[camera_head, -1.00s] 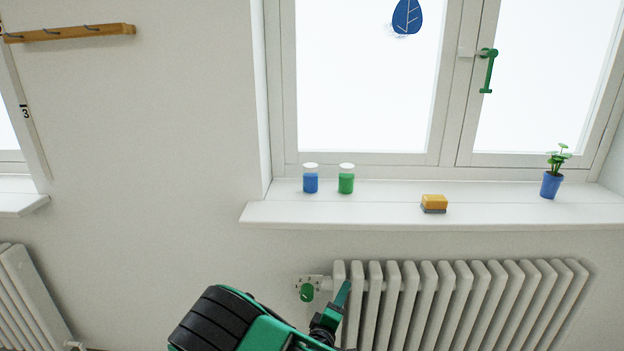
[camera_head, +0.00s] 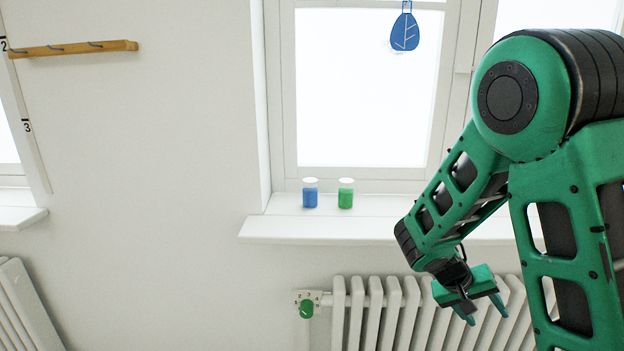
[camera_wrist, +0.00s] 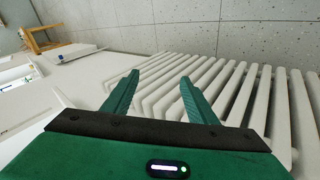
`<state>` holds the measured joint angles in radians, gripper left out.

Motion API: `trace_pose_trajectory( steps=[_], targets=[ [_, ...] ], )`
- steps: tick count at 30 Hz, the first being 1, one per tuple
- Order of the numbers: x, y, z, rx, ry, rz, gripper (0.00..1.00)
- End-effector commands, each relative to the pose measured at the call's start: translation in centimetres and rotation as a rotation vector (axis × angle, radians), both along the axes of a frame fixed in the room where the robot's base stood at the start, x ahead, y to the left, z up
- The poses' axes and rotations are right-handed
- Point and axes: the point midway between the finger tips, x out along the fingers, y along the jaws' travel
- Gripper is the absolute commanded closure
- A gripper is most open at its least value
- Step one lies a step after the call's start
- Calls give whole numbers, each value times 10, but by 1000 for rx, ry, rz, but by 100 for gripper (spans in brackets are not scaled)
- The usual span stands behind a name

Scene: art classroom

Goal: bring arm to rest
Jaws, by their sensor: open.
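My gripper (camera_head: 485,314) hangs at the end of my green arm, in front of the radiator in the head view. Its fingers point down and stand apart, with nothing between them. In the wrist view my gripper (camera_wrist: 160,80) also shows two separate green fingers with an empty gap. The white radiator (camera_head: 360,318) lies behind the fingers, and its ribs (camera_wrist: 235,95) fill much of the right of the wrist view. My arm is bent and covers the right part of the head view.
A white window sill (camera_head: 320,229) holds a blue jar (camera_head: 310,194) and a green jar (camera_head: 346,194). A green radiator knob (camera_head: 306,309) is left of the radiator. A wooden hook rail (camera_head: 75,48) is on the wall. My arm hides the sill's right part.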

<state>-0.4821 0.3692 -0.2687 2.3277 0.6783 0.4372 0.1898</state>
Motion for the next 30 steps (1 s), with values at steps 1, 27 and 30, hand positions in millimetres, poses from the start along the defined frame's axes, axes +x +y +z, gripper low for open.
trace_pose_trajectory(
  steps=[1,27,30],
  targets=[
    [-14,-9,9,45,2,-39,47],
    [-241,-11,108,668,-14,-292,47],
    [-255,-5,112,696,-19,-289,47]
  ],
)
